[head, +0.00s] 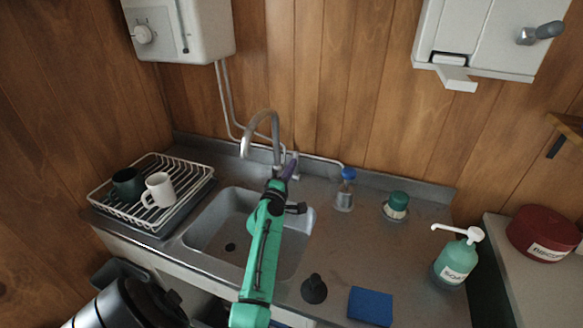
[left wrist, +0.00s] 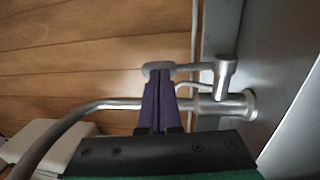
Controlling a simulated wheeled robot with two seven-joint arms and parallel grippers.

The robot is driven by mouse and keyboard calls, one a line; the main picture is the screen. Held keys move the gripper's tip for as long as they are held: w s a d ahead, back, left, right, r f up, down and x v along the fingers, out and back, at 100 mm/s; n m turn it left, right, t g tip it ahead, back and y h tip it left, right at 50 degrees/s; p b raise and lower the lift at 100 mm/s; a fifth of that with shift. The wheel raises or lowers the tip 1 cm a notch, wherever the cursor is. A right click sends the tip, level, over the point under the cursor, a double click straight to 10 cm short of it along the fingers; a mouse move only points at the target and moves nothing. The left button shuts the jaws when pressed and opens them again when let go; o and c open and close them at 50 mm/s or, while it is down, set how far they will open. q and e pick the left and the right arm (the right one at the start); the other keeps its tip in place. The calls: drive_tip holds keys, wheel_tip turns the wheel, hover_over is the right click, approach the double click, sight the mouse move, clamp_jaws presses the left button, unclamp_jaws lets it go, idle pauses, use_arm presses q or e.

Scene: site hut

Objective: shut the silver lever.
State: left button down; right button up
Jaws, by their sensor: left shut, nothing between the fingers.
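The silver lever (left wrist: 190,67) sticks out sideways from a short post on the tap (left wrist: 120,104) in the left wrist view. In the head view the tap (head: 262,122) arches over the sink (head: 209,225), and the lever is mostly hidden behind my fingers. My left gripper (head: 289,165) reaches across the sink to the tap's base. Its purple fingers (left wrist: 160,82) are shut and empty, with their tips right by the lever's rounded free end. I cannot tell whether they touch it. My right gripper is not in view.
A dish rack (head: 143,214) with a white mug (head: 159,190) and a dark mug (head: 127,184) stands left of the sink. A blue-capped bottle (head: 344,190), green-lidded jar (head: 396,206), soap bottle (head: 456,262), black plunger-like thing (head: 314,289) and blue sponge (head: 370,306) stand to the right.

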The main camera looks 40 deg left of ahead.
use_arm(q)
drive_tip(key=shift+r, duration=0.1)
drive_tip(key=shift+w+a+r, duration=0.2)
drive_tip(key=shift+w+r, duration=0.3)
drive_tip(key=shift+w, duration=0.15)
drive_tip(key=shift+f, duration=0.1)
